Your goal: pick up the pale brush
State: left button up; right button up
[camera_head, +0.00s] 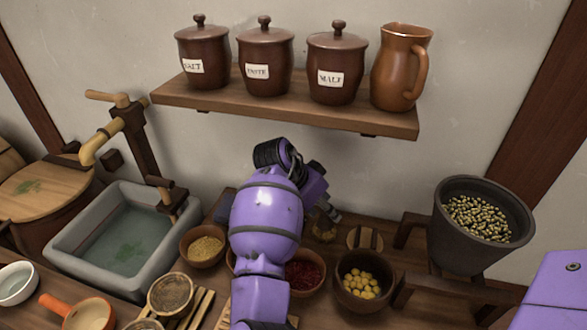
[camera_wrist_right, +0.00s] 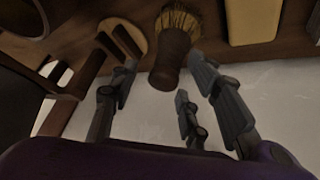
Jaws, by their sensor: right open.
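A brush (camera_wrist_right: 180,45) with pale straw bristles and a dark brown handle shows in the right wrist view, its handle end close to my fingertips. In the head view only a small tan part of it (camera_head: 324,233) shows beside my gripper. My right gripper (camera_wrist_right: 163,88) is open, with its fingers spread on either side of the handle end. I cannot tell whether any finger touches it. In the head view this gripper (camera_head: 328,208) is partly hidden behind my purple arm. My left gripper is not in view.
A round wooden piece with a handle (camera_head: 365,240) lies right of the brush. Bowls of red (camera_head: 304,272) and yellow (camera_head: 363,284) contents stand in front. A shelf (camera_head: 290,108) with lidded jars overhangs behind. A dark bucket (camera_head: 478,225) stands right, a basin (camera_head: 70,248) left.

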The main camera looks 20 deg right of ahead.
jog(key=shift+d+f, duration=0.15)
jog(key=shift+f, duration=0.1)
grip_shut()
jog(key=shift+s, duration=0.1)
dwell(0.4)
